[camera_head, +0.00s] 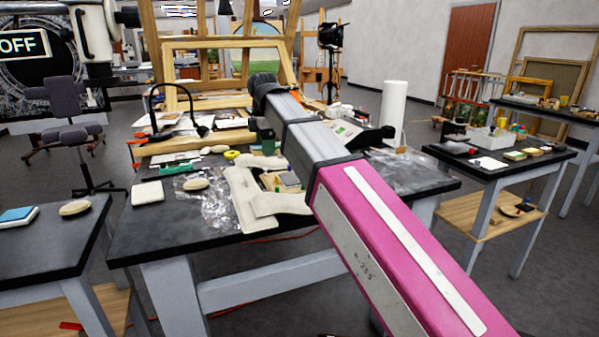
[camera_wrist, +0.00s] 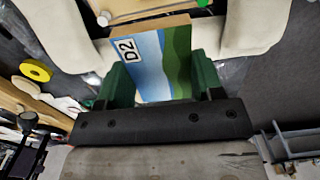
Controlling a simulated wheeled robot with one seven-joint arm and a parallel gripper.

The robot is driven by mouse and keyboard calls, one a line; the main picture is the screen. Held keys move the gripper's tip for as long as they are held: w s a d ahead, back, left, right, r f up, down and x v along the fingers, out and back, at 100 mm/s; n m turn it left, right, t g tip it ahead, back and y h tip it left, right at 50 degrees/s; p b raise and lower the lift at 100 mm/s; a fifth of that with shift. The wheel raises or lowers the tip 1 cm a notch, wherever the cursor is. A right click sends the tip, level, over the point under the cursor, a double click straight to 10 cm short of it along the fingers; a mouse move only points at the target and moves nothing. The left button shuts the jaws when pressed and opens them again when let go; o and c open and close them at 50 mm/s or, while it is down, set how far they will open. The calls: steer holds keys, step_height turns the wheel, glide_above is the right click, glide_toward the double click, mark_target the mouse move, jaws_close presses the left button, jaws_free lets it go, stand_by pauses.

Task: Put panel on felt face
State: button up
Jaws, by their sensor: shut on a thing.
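The panel (camera_wrist: 160,65) is a small board with a painted blue, white and green face, a "D2" label and a bare wood edge. In the wrist view it stands between the green fingers of my gripper (camera_wrist: 158,82), which is shut on it. In the head view my gripper (camera_head: 265,140) is over the middle of the black worktable, and I cannot make out the panel there. Cream padded pieces (camera_wrist: 255,25) lie around and below the panel; they also show in the head view (camera_head: 275,204). I cannot tell which surface is the felt face.
Crumpled clear film (camera_head: 217,203), a white pad (camera_head: 147,193) and a yellow roll (camera_head: 231,154) lie on the worktable. A wooden frame (camera_head: 170,75) and a white paper roll (camera_head: 393,108) stand behind. Side tables flank it at left and right.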

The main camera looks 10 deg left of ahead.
steer(key=w+d+f, duration=0.4)
steer(key=d, duration=0.1)
steer(key=w+d+f, duration=0.2)
steer(key=d, duration=0.1)
steer(key=shift+w+d+f, duration=0.25)
steer(key=shift+w+f, duration=0.05)
steer(key=shift+w, duration=0.05)
steer(key=shift+d+f, duration=0.1)
steer(key=shift+f, duration=1.95)
steer(key=o, duration=0.5)
steer(key=shift+f, duration=0.15)
steer(key=o, duration=0.4)
steer(key=shift+r, duration=6.2)
